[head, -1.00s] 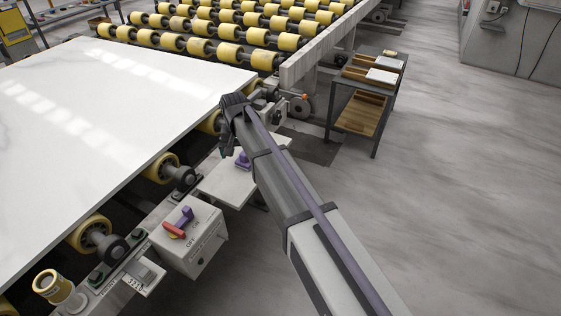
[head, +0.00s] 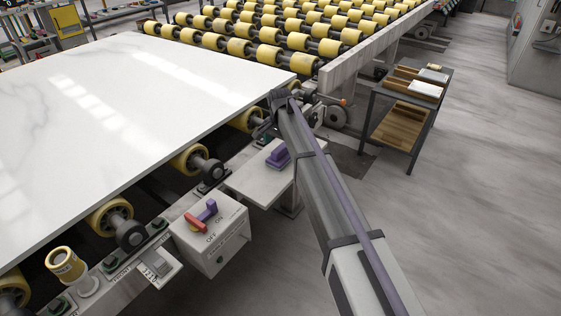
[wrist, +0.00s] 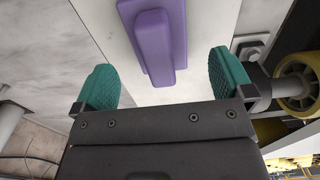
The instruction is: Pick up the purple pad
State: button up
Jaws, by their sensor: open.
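The purple pad (head: 279,155) lies on a small pale shelf (head: 250,180) beside the slab conveyor in the head view. In the wrist view the purple pad (wrist: 157,42) shows as a raised block on a wider base, lying on the pale surface. My gripper (wrist: 165,80) is open, with its two green-tipped fingers apart. The pad's near end shows between and ahead of the fingers, and nothing is held. In the head view my arm hides most of the gripper, beside the pad.
A large white stone slab (head: 140,85) lies on yellow rollers to the left. A switch box (head: 212,235) with a red and purple handle stands near the shelf. A yellow roller (wrist: 292,82) is right of my gripper. A small table (head: 375,98) stands behind; the floor at right is open.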

aim_at(280, 147)
notch_tip(280, 147, down, 5)
jog(key=b, duration=0.3)
jog(key=shift+r, duration=0.2)
jog(key=shift+s+r, duration=0.1)
jog(key=shift+r, duration=0.1)
jog(key=c, duration=1.1)
jog(key=shift+r, duration=0.15)
jog(key=shift+c, duration=0.2)
notch_tip(280, 147, up, 10)
jog(key=p, duration=1)
